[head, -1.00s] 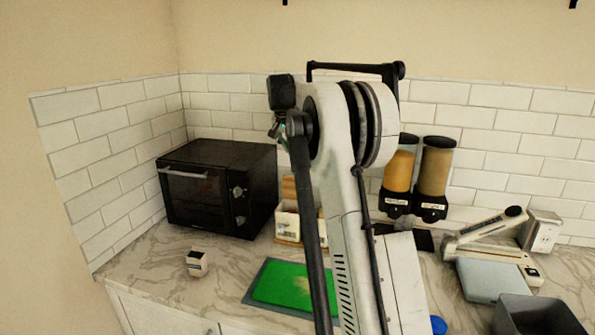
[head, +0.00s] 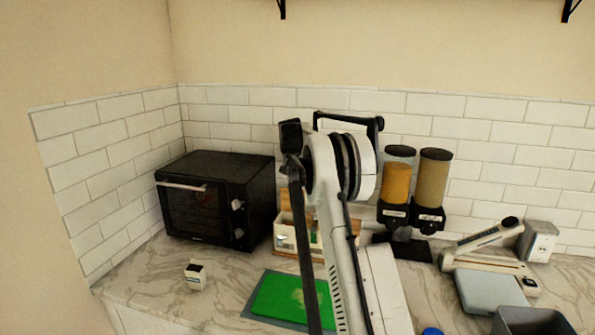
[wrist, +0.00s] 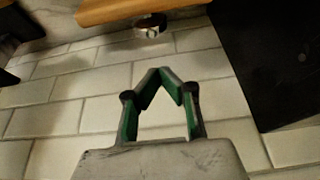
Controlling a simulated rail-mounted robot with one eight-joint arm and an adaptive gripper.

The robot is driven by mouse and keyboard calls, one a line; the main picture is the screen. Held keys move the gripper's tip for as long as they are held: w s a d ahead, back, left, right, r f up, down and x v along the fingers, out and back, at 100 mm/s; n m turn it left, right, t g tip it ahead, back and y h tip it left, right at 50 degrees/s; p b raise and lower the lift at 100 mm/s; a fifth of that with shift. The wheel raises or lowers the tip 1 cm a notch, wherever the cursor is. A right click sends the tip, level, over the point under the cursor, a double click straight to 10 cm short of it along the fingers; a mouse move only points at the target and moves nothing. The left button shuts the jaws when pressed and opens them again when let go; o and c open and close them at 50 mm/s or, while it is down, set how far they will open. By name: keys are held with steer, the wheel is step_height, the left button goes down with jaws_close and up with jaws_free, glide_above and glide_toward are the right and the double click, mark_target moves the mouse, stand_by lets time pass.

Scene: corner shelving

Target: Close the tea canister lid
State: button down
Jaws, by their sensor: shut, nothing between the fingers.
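A white box-like container with a light wooden panel standing up at its back (head: 284,237) is on the counter right of the oven. It may be the tea canister with its lid raised, but I cannot tell for sure. In the head view my gripper is not clearly visible.
A black oven (head: 215,200) stands left of the container. A small white box (head: 196,275) and a green board (head: 290,298) lie in front. Two dispensers (head: 415,190), a sealer-like device (head: 490,255) and a grey bin (head: 530,321) are at the right.

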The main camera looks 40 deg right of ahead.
mark_target(294, 198)
steer(key=s+a, duration=0.2)
steer(key=a, duration=0.1)
steer(key=shift+a+f+p, duration=0.1)
steer(key=shift+f+p, duration=0.25)
steer(key=shift+f, duration=0.05)
steer(key=shift+s, duration=0.15)
